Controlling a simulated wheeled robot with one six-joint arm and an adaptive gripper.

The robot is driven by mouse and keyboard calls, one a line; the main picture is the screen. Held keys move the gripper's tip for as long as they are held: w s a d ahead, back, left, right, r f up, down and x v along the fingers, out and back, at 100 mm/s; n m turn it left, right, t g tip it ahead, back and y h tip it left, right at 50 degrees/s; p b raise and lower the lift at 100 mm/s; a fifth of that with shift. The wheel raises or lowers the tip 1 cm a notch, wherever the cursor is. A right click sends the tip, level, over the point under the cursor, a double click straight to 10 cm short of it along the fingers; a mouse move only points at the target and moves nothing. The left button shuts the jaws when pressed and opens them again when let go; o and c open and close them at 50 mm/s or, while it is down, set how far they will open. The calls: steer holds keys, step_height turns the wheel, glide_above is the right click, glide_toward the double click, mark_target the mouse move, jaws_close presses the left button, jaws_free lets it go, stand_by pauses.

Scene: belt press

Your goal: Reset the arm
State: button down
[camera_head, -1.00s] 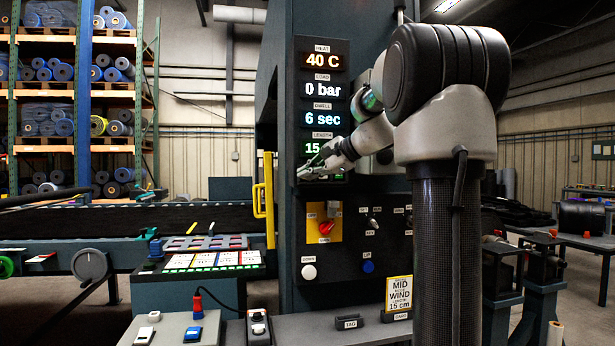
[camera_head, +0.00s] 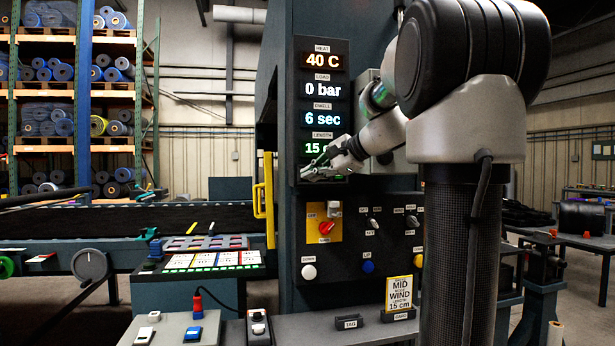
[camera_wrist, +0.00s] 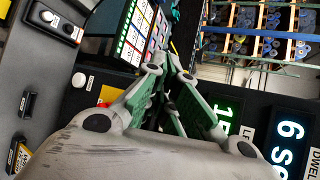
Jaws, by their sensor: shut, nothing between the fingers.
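In the wrist view the green-padded fingers of my gripper (camera_wrist: 170,75) are shut, with nothing held. My arm reaches in from the right, its upper part in front of the press. The displays read 40 C for heat, 0 bar for load and 6 sec for dwell.
Below my gripper are a yellow plate with a red rotary switch (camera_head: 326,228), a white button (camera_head: 308,272) and a blue button (camera_head: 368,267). A yellow handle (camera_head: 268,200) stands just left. A card reading MID WIND 15 cm (camera_head: 399,292) stands on the ledge.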

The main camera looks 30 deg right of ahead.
stand_by(0.5)
steer(key=s+d+f+n+g+h, duration=0.2)
steer(key=s+f+n+g, duration=0.3)
steer(key=f, duration=0.6)
steer(key=s+a+f+n+h, duration=0.1)
steer(key=s+f+n, duration=0.3)
steer(key=s, duration=0.4)
steer(key=s+a+f+n+g+h, duration=0.1)
steer(key=s+a+f+n, duration=0.3)
steer(key=s, duration=0.4)
steer(key=s+a+f+n+g+h, duration=0.1)
steer(key=s+a+f+n, duration=0.2)
steer(key=s, duration=0.5)
steer(key=shift+f+n, duration=0.5)
steer(key=shift+f, duration=0.35)
